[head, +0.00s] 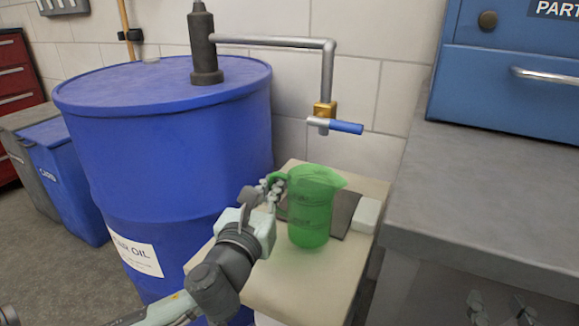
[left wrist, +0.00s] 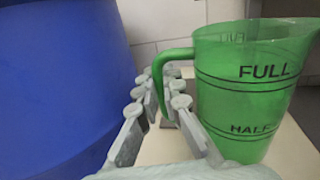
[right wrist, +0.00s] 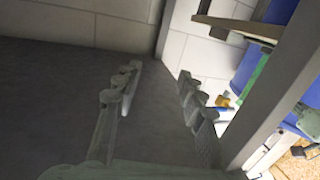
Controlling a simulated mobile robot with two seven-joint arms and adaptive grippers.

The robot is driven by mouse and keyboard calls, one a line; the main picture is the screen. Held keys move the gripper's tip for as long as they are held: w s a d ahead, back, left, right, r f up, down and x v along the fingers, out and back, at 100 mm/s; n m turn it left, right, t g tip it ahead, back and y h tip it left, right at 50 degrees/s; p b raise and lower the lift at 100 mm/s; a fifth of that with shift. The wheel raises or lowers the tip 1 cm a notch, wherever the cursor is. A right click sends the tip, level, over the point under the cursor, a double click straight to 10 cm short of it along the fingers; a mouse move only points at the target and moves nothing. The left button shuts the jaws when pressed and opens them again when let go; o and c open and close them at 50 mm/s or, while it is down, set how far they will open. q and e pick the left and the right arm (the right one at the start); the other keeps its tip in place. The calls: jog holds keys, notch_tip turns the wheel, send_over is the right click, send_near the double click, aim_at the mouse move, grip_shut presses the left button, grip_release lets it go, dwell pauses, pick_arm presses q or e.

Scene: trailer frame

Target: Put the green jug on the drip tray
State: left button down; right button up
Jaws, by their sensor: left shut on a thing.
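The green jug (head: 312,210) is upright at the small table, under the tap (head: 323,120). My left gripper (head: 272,188) is shut on the jug's handle, left of its body. The left wrist view shows the handle between the fingers (left wrist: 165,92) and the FULL and HALF marks on the jug (left wrist: 245,100). A dark grey flat piece, seemingly the drip tray (head: 343,210), lies behind and beside the jug, partly hidden by it. I cannot tell whether the jug touches anything below. My right gripper (right wrist: 158,78) is open and empty, low at the right in the head view (head: 500,304).
A large blue oil drum (head: 170,130) stands left of the table (head: 285,285), close to my left gripper. A pale block (head: 367,214) lies at the table's right edge. A grey bench (head: 500,190) with a blue cabinet (head: 510,90) is at the right.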

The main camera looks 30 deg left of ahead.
pick_arm(q)
jog(key=x, duration=0.4)
jog(key=f+b+x, duration=0.1)
jog(key=x, duration=0.7)
jog(key=shift+w+f, duration=0.2)
jog(key=shift+f, duration=0.05)
pick_arm(e)
notch_tip(320, 180, up, 7)
jog(key=s+a+t+y, duration=0.1)
jog(key=a+t+y, duration=0.1)
jog(key=t, duration=0.1)
jog(key=shift+s+a, duration=0.15)
jog(key=shift+a, duration=0.05)
jog(key=shift+f, duration=0.1)
pick_arm(q)
jog(key=c, duration=2.1)
grip_release()
jog(key=shift+f, duration=0.15)
jog(key=shift+c, duration=0.2)
jog(key=o, duration=0.5)
jog(key=shift+c, duration=0.2)
